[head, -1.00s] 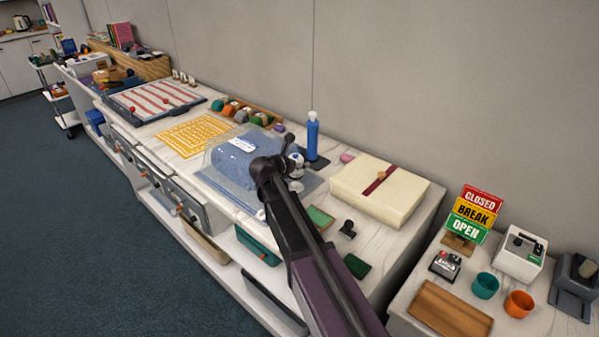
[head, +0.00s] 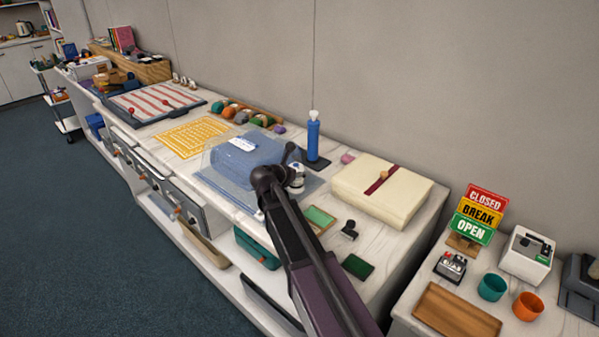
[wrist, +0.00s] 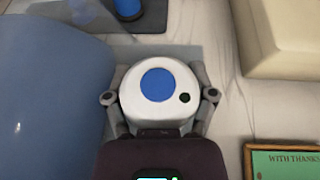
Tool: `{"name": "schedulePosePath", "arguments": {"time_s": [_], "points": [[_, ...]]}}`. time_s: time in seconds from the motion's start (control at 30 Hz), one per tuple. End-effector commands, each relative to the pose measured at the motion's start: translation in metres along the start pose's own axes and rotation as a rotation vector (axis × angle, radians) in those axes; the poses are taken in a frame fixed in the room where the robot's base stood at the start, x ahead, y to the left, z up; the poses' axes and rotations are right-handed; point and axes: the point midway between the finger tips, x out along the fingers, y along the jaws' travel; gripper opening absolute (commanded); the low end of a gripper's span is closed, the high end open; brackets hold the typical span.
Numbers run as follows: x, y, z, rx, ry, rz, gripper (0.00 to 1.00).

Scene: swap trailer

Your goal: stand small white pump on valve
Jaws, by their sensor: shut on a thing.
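The small white pump (wrist: 142,108) is a round white body with a blue disc and a small dark dot on top. My gripper (wrist: 159,97) is shut on it, with one finger at each side. In the head view the pump (head: 297,183) shows just right of my wrist, low over the near right part of a clear bag (head: 225,165) with a blue bundle inside. The bag's blue side fills the left of the wrist view (wrist: 50,100). I cannot make out the valve. The pump's underside is hidden, so I cannot tell what it touches.
A tall blue bottle-like thing (head: 313,140) stands behind the pump. A cream box (head: 382,190) with a dark red band lies to the right. A green-faced framed plate (head: 318,219) and a black stamp (head: 349,230) lie in front of it.

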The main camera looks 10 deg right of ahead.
Motion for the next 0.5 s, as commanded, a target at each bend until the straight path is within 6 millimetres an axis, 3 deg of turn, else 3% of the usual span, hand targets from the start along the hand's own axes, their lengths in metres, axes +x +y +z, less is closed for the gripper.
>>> {"name": "schedulePosePath", "arguments": {"time_s": [0.13,0.17,0.23,0.27,0.5], "points": [[0.0016,-0.0002,-0.0032,0.0,-0.001,0.0,0.11],[0.0016,-0.0003,-0.0032,0.0,0.0,0.0,0.75],[0.0013,-0.0003,-0.0023,0.0,0.0,-0.001,0.96],[0.0014,-0.0004,-0.0023,0.0,0.0,-0.001,1.0],[0.0016,-0.0006,-0.0022,0.0,0.0,-0.001,1.0]]}}
